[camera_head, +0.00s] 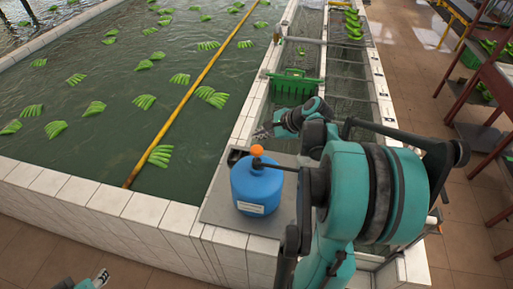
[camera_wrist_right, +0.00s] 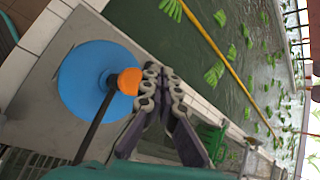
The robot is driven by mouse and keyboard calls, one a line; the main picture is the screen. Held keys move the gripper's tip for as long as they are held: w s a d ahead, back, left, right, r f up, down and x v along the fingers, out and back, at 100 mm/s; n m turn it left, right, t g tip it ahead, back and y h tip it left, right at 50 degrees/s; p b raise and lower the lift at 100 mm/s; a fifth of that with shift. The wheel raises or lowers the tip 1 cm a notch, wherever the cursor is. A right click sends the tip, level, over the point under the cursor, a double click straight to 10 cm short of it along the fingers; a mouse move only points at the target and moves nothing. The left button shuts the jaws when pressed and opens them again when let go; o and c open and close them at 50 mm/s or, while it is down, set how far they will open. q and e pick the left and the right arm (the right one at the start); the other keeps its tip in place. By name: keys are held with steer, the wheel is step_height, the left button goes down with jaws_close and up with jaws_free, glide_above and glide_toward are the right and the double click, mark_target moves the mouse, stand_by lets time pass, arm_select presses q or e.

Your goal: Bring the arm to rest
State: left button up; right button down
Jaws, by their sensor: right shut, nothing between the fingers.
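My right arm, teal and black, reaches across the right half of the head view. Its gripper (camera_head: 263,132) is over the narrow channel side, just beyond a blue canister (camera_head: 262,190). In the right wrist view the two fingers (camera_wrist_right: 163,75) are together with nothing between them. They appear close to the canister's orange knob (camera_wrist_right: 130,81); whether they touch it I cannot tell. A small part of my left gripper (camera_head: 98,279) shows at the bottom left edge of the head view, too little to tell its state.
The blue canister, with a dark lever, stands on a grey slab (camera_head: 218,207) at the tiled wall's corner. A green crate (camera_head: 295,82) sits in the channel. Green banana bunches (camera_head: 160,155) float in the pool beside a yellow pole (camera_head: 190,96). A red rack (camera_head: 490,75) stands at right.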

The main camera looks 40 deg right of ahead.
stand_by(0.4)
steer(key=s+a+f+n+h+b, duration=0.1)
steer(key=s+a+f+n+b, duration=0.3)
steer(key=a+f+n+b, duration=0.3)
steer(key=s+a+f+n+g+h+b, duration=0.1)
steer(key=s+a+f+n+b, duration=0.3)
steer(key=a+f+n+b, duration=0.4)
steer(key=s+a+f+n+h+b, duration=0.1)
steer(key=s+a+f+n+b, duration=0.4)
steer(key=f+b, duration=1)
steer(key=a+n, duration=0.3)
steer(key=shift+a+f, duration=0.35)
steer(key=shift+a, duration=0.05)
